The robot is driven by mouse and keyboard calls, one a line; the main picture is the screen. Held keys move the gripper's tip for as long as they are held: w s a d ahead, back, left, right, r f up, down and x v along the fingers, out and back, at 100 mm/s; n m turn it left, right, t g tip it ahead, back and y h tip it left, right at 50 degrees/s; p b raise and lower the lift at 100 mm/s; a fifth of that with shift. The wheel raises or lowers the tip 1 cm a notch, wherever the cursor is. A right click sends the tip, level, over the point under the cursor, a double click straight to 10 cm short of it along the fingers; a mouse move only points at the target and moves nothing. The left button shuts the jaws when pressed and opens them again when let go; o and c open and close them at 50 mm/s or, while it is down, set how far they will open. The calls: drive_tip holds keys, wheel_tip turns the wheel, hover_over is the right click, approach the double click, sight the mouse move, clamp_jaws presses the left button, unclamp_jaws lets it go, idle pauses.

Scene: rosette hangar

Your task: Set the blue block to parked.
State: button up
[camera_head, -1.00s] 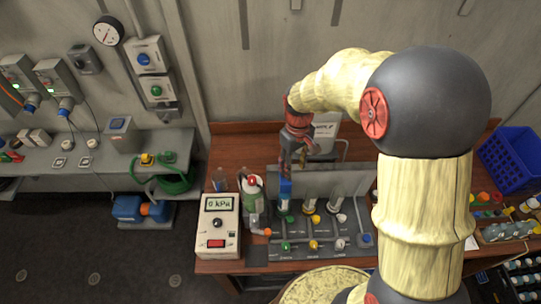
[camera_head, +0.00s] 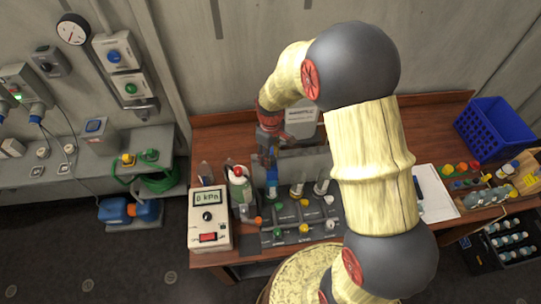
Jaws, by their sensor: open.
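A small upright blue block (camera_head: 272,178) is at the left back of the grey valve panel (camera_head: 275,238) on the wooden bench. My gripper (camera_head: 270,160) points down directly above it at the panel's back edge. The jaws are open, but the fingers are small and dark here. I cannot tell whether they touch the block or surround it. No marking for a parked position can be read.
A white meter box (camera_head: 209,220) and a green-and-white bottle (camera_head: 239,190) stand close left of the panel. The panel carries several coloured knobs and upright clear cylinders. A blue crate (camera_head: 494,132) and a white sheet (camera_head: 434,192) lie right of my arm.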

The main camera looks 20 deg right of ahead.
drive_tip(key=shift+c, duration=1.1)
drive_tip(key=c, duration=0.8)
clamp_jaws()
